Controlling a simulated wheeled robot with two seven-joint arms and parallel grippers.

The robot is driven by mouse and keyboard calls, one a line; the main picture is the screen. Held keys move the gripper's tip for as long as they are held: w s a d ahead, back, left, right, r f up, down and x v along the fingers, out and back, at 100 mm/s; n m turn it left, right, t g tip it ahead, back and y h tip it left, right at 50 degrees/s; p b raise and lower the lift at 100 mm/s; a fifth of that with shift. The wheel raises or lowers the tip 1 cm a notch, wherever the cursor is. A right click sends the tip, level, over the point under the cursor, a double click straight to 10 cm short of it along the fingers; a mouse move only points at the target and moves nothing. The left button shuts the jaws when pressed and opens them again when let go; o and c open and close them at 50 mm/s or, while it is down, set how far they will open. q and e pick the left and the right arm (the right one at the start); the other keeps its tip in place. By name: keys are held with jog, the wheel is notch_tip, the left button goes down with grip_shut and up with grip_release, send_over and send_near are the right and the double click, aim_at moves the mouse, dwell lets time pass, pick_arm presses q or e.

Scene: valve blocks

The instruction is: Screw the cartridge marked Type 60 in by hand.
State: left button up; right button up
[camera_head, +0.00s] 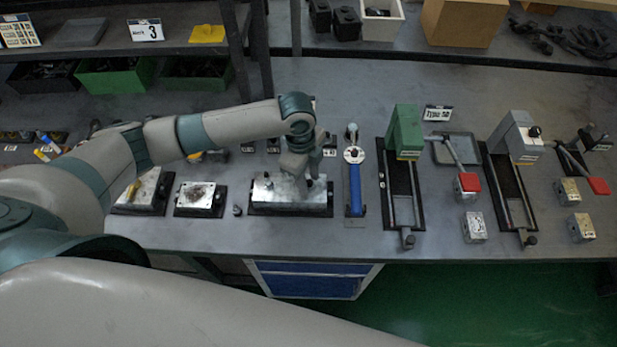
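A silver valve block (267,197) sits on a black base in the middle of the bench. My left gripper (303,184) points down over the right half of its top face. The gripper's fingers are small and dark in the head view, so I cannot tell whether they are open or shut. Any cartridge between or under them is hidden. I cannot read a Type 60 mark on any part. A small dark cylinder (237,210) stands on the bench just left of the block. My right gripper is out of view.
Left of the block lie two more metal blocks (199,198). To its right stand a blue-handled tool (354,187), a green-topped press (404,132), a grey press (515,140) and small cubes (474,226). A shelf with bins (117,76) is at the back left.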

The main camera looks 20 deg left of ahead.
pick_arm(q)
jog(key=shift+p, duration=0.3)
jog(key=shift+c, duration=0.6)
grip_shut()
jog(key=shift+m, duration=0.3)
jog(key=m, duration=0.4)
jog(key=shift+w, duration=0.1)
jog(key=m, duration=0.5)
jog(key=shift+m+g+y, duration=0.4)
jog(key=m, duration=0.5)
jog(key=shift+d+m+y, duration=0.15)
jog(key=shift+m+y, duration=0.25)
jog(key=m, duration=0.5)
jog(key=shift+m+y, duration=0.3)
